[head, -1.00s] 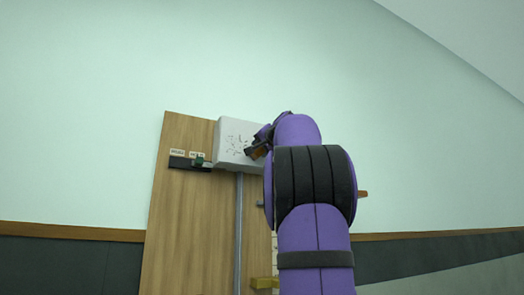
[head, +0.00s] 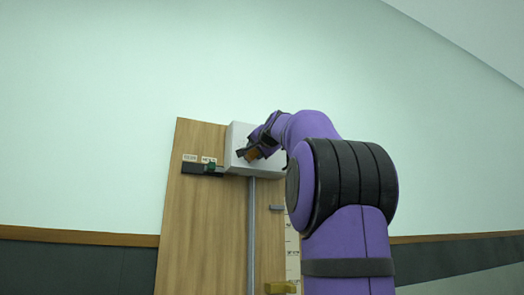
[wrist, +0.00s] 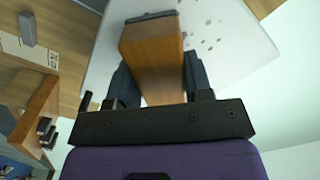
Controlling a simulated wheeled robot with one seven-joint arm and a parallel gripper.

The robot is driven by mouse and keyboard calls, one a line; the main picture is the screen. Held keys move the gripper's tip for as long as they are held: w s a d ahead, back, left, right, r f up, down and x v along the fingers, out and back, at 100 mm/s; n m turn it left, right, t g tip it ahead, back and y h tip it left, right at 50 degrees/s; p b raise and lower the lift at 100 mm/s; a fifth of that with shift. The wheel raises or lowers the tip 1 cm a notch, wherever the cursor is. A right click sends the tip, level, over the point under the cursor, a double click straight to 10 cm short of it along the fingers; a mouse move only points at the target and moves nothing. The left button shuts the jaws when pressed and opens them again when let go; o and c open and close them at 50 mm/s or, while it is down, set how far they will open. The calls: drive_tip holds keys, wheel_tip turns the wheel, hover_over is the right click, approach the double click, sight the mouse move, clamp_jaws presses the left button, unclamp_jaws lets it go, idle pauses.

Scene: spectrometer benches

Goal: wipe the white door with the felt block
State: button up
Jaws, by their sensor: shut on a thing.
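The white door (head: 237,135) is a pale box front high on a wooden board. In the wrist view the white door (wrist: 235,50) bears several dark specks right of the block. My gripper (head: 258,149) is in front of the door's middle and hides part of it. In the wrist view my gripper (wrist: 156,82) is shut on the felt block (wrist: 153,60), a wooden block with a dark felt end toward the door. The felt end is at or very close to the door; I cannot tell whether it touches.
The wooden board (head: 205,230) carries a dark strip with a green slider (head: 211,169) and small labels left of the door. A grey vertical rail (head: 251,235) runs below the door. A yellowish block (head: 280,287) sits low on the board. The wall around is clear.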

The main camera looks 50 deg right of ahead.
sight(238, 145)
drive_tip(key=shift+w+a, duration=0.5)
drive_tip(key=shift+a, duration=0.3)
drive_tip(key=shift+w+a, duration=0.5)
drive_tip(key=shift+a, duration=0.3)
drive_tip(key=shift+w+a, duration=0.5)
drive_tip(key=shift+a, duration=0.3)
drive_tip(key=shift+r, duration=0.8)
drive_tip(key=s+d, duration=0.6)
drive_tip(key=d, duration=0.4)
drive_tip(key=shift+s, duration=0.2)
drive_tip(key=shift+v, duration=2.95)
drive_tip(key=v, duration=0.3)
